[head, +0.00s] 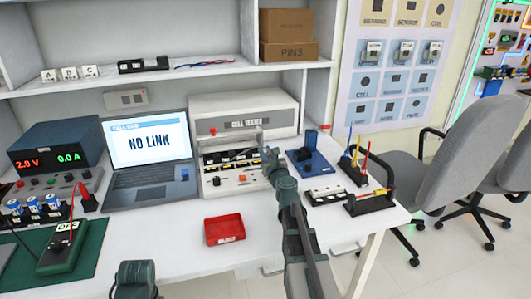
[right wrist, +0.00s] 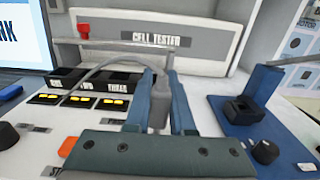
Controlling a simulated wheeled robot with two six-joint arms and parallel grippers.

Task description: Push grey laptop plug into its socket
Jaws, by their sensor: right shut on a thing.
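My right gripper (head: 266,152) is in front of the cell tester (head: 243,110). In the right wrist view its two blue fingers (right wrist: 160,88) are shut on a grey plug (right wrist: 158,103), which is held upright between them. A grey cable arcs to the left from near the fingers. The laptop (head: 150,155) stands left of the tester and its screen reads NO LINK. I cannot tell which opening is the plug's socket.
The tester has black bays (right wrist: 95,78) labelled at the front and a red knob (right wrist: 83,30). A blue stand with a black block (head: 308,155) is to the right. A red tray (head: 224,229) lies in front. Black racks with coloured probes (head: 365,195) stand at the right edge.

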